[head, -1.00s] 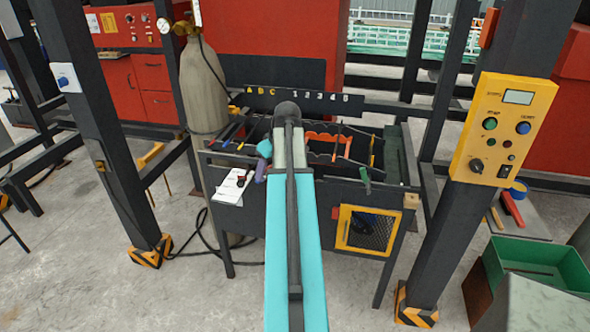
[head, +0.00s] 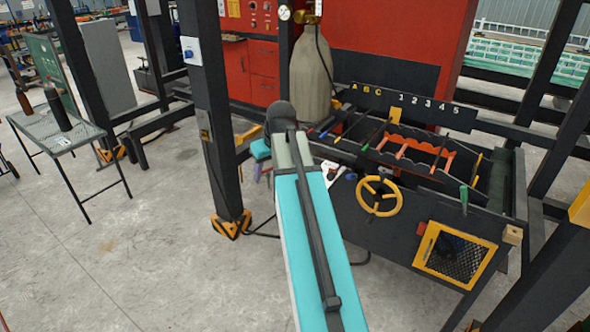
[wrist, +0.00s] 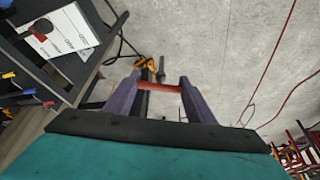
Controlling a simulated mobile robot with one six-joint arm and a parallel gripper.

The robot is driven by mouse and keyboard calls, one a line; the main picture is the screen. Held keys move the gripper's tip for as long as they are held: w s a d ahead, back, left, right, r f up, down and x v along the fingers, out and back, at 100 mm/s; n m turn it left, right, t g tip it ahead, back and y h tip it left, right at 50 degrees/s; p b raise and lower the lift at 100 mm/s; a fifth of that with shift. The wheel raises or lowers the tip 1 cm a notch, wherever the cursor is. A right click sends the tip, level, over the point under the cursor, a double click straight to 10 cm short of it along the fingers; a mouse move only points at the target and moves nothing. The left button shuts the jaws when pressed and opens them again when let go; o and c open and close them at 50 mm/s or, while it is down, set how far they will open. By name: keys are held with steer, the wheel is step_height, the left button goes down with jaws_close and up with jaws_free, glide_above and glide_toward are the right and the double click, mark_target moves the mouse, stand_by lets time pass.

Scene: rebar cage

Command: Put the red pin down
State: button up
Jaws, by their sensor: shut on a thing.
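My gripper (wrist: 158,92) is shut on the red pin (wrist: 158,88), which spans crosswise between the two purple fingers in the wrist view. The pin is held in the air above the grey floor. In the head view my gripper (head: 259,170) shows only partly, beyond the end of my turquoise arm, and the pin is hidden there.
The dark workbench (head: 380,222) with its rack and yellow handwheel (head: 379,196) stands right of my arm. White sheets (wrist: 58,28) lie on it. A dark post (head: 212,120) stands close to the gripper. A mesh table (head: 55,140) with bottles stands left.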

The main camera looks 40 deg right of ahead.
steer(key=w+a+n+b, duration=0.1)
steer(key=w+a, duration=0.3)
steer(key=a, duration=2.5)
steer(key=shift+r+b, duration=0.2)
steer(key=shift+b, duration=0.65)
